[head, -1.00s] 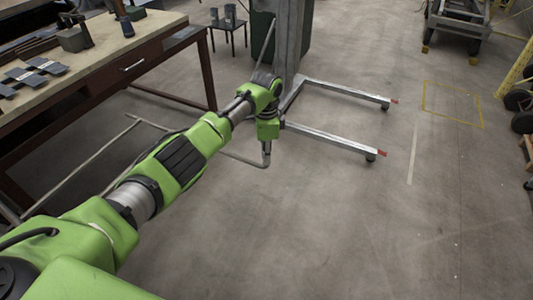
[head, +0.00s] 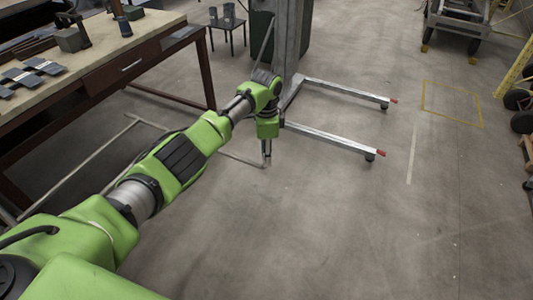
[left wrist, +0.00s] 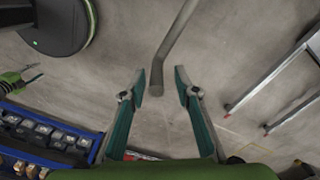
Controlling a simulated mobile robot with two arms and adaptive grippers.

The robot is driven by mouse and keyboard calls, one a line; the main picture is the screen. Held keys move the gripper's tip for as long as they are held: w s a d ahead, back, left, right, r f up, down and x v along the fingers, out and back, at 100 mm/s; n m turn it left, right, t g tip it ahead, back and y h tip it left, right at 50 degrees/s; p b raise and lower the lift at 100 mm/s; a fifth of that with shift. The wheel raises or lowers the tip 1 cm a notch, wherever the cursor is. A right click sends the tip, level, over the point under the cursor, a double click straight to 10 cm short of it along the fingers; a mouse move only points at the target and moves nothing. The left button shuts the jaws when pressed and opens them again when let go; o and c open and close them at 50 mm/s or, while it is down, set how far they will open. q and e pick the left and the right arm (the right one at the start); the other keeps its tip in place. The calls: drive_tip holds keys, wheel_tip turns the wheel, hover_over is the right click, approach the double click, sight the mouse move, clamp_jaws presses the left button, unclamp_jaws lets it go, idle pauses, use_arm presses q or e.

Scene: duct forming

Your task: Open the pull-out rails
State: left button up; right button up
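A thin grey tube rail (head: 232,155) runs low in front of the workbench, toward my left gripper. My left gripper (head: 267,153) points down beside the end of this rail, partly hidden by its own wrist. In the left wrist view my left gripper (left wrist: 160,88) is open, with its two green-edged fingers apart. A grey bar (left wrist: 168,50) comes in from the top, and its end lies between the fingertips in the picture. I cannot tell whether it touches a finger. My right gripper is not in view.
A workbench (head: 130,66) with a drawer stands at the left. A grey post stand (head: 290,40) has two metal legs (head: 330,138) with red tips reaching right, close to my gripper. A small dark table (head: 228,24) stands behind.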

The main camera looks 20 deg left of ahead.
use_arm(q)
wheel_tip(320, 180, up, 12)
drive_tip(key=shift+f, duration=0.1)
drive_tip(key=shift+d, duration=0.1)
idle(0.6)
